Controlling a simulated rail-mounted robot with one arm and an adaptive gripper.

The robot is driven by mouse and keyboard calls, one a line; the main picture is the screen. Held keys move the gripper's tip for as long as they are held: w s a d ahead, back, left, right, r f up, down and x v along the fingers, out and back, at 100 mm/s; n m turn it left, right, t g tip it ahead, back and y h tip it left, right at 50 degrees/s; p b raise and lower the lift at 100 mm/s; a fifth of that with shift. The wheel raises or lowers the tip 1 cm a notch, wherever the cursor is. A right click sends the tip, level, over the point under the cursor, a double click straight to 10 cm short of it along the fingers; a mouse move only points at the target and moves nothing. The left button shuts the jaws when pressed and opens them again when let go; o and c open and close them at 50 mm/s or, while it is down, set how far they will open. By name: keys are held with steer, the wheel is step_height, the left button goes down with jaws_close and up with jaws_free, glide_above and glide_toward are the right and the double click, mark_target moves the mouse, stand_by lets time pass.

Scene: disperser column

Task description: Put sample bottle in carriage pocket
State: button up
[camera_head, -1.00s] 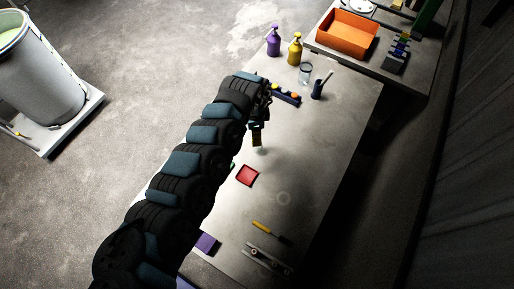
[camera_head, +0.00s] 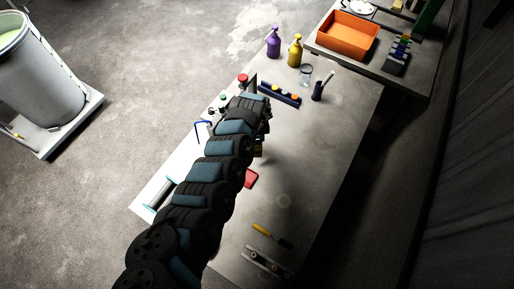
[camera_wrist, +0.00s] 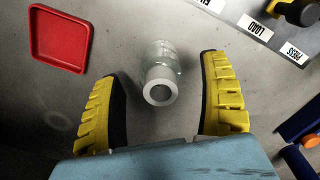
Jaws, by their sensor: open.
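The sample bottle (camera_wrist: 162,70), clear glass with a pale round mouth, is on the grey table in the wrist view. It lies between and slightly beyond the two yellow fingers of my gripper (camera_wrist: 158,82), with space on both sides. The gripper is open and holds nothing. In the head view my gripper (camera_head: 259,146) is low over the middle of the table, and I cannot make out the bottle there. A white panel (camera_wrist: 255,32) with LOAD and PRESS labels shows at upper right of the wrist view. I cannot clearly identify the carriage pocket.
A red tray (camera_wrist: 60,38) lies left of the bottle. A white board (camera_head: 165,180) with a red-topped button (camera_head: 243,79) runs along the table's left edge.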

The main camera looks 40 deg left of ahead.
steer(key=shift+f, duration=1.15)
steer(key=c, duration=1.3)
